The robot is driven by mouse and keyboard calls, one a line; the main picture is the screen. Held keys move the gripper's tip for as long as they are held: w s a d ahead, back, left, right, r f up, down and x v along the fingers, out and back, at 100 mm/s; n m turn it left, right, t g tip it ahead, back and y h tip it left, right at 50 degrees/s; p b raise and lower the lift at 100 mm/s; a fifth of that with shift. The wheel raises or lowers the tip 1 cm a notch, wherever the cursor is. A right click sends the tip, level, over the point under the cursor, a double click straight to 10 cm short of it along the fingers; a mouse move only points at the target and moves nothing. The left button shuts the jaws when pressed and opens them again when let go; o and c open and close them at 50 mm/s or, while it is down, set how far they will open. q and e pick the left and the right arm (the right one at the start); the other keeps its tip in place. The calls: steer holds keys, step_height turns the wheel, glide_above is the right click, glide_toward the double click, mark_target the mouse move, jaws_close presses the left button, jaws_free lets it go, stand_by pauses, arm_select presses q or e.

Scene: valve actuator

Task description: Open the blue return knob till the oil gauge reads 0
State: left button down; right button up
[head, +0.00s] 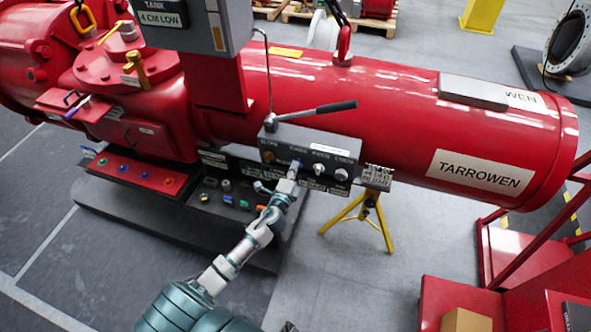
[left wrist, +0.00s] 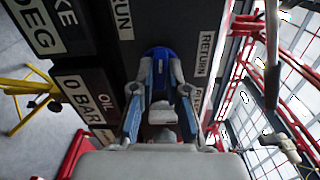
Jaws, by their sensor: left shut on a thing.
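The blue return knob (left wrist: 158,54) shows in the left wrist view, beside a white RETURN label on the dark panel. My left gripper (left wrist: 160,88) is shut on the knob, with one finger on each side of it. In the head view my left gripper (head: 293,170) reaches the front of the grey control box (head: 310,152), and its fingertips hide most of the knob. A dark block (left wrist: 80,88) in the left wrist view carries labels reading OIL and 0 BAR. My right gripper is not in view.
A lever with a black grip (head: 330,108) sticks out above the control box. A yellow tripod stand (head: 368,212) stands to the right, under the large red cylinder (head: 400,120). A red cart (head: 490,290) is at lower right.

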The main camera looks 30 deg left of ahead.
arm_select(q)
steer(key=shift+a+f, duration=0.1)
steer(key=shift+a, duration=0.1)
steer(key=c, duration=1.2)
jaws_free()
steer(key=shift+s, duration=0.1)
steer(key=shift+o, duration=0.2)
steer(key=shift+a, duration=0.2)
steer(key=v, duration=1.2)
